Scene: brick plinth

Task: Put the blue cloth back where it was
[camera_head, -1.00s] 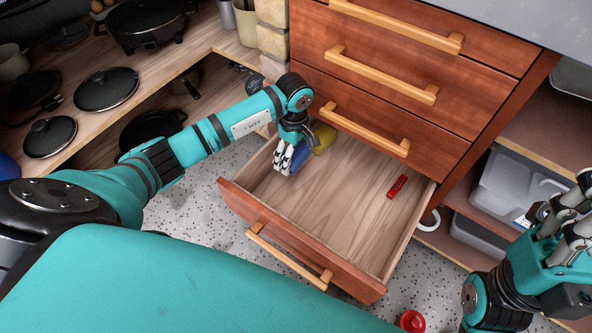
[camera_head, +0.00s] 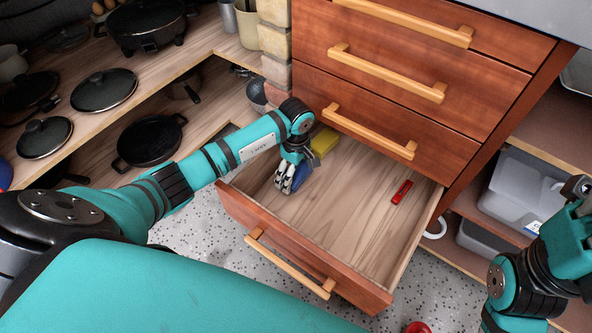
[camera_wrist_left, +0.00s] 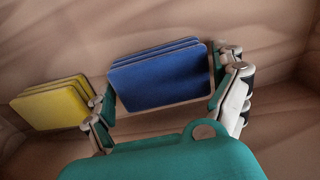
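The blue cloth (camera_wrist_left: 160,75) is a stack of thin blue rectangles with pale edges. In the head view it (camera_head: 303,178) is partly hidden behind my left gripper (camera_head: 284,184), inside the left end of the open bottom drawer (camera_head: 370,195). In the left wrist view the left gripper (camera_wrist_left: 165,100) has its fingers against the cloth's two opposite sides. Whether the cloth touches the drawer floor is unclear. My right gripper is at the right edge of the head view, mostly cut off.
A yellow sponge-like stack (camera_head: 323,142) lies at the drawer's back left, and also shows in the wrist view (camera_wrist_left: 52,104). A red object (camera_head: 401,192) lies on the right. The drawer's middle is clear. Shelves with black pans (camera_head: 150,140) stand left.

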